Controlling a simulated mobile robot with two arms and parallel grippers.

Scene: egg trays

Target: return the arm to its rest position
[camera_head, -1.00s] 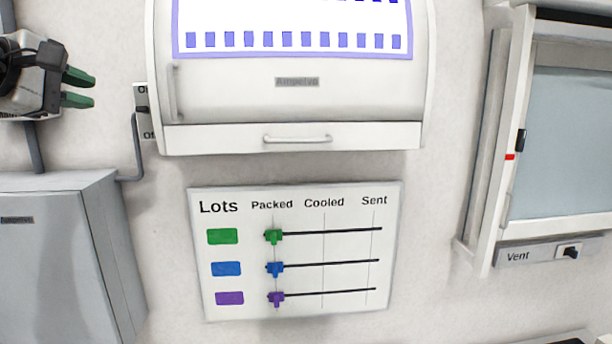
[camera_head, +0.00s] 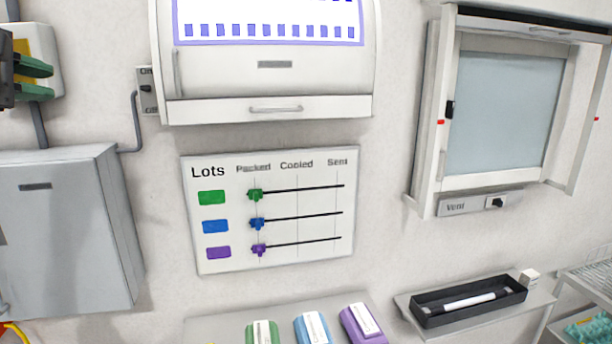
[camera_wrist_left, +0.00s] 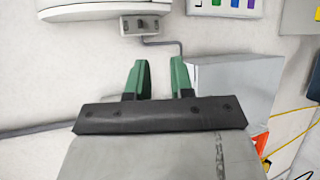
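My left gripper (camera_head: 34,78) shows at the left edge of the head view, in front of the wall near a yellow-and-white box. In the left wrist view its two green fingers (camera_wrist_left: 161,78) stand apart with nothing between them, so it is open and empty. Past the fingers are the wall, a grey pipe and a grey box, with no contact visible. My right gripper and right arm are not in view.
A grey wall box (camera_head: 70,225) stands below the left gripper. A white cabinet (camera_head: 270,108), a Lots board (camera_head: 268,255) with sliders and a vent window (camera_head: 505,110) are on the wall. Below are a black tray (camera_head: 440,318) and coloured cartons (camera_head: 312,328).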

